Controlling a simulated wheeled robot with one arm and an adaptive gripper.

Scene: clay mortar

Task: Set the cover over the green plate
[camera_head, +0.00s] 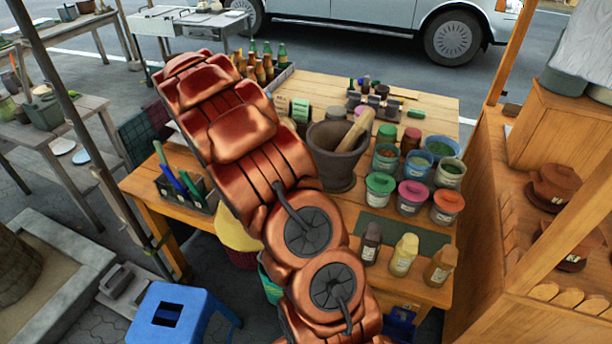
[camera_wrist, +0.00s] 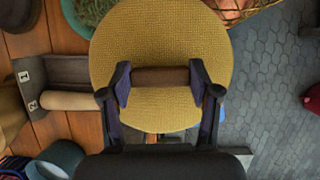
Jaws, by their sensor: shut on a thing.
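In the wrist view, a round yellow woven cover (camera_wrist: 160,38) fills the upper middle. A brown bar handle (camera_wrist: 161,77) crosses it. My gripper (camera_wrist: 161,82) is shut on this handle, one finger at each end. In the head view my copper arm covers the middle, and my gripper is hidden. A yellow thing (camera_head: 236,229) shows beside the arm under the table's front edge; I cannot tell if it is the cover. I cannot make out the green plate for certain. A round container with green contents (camera_wrist: 88,12) lies partly behind the cover in the wrist view.
The wooden table (camera_head: 440,108) holds a dark mortar (camera_head: 334,168), paint jars (camera_head: 415,196), bottles (camera_head: 403,255) and a box of pens (camera_head: 183,192). A blue stool (camera_head: 168,318) stands at the front left. A wooden shelf (camera_head: 545,100) stands at right. Paving is open right of the cover in the wrist view.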

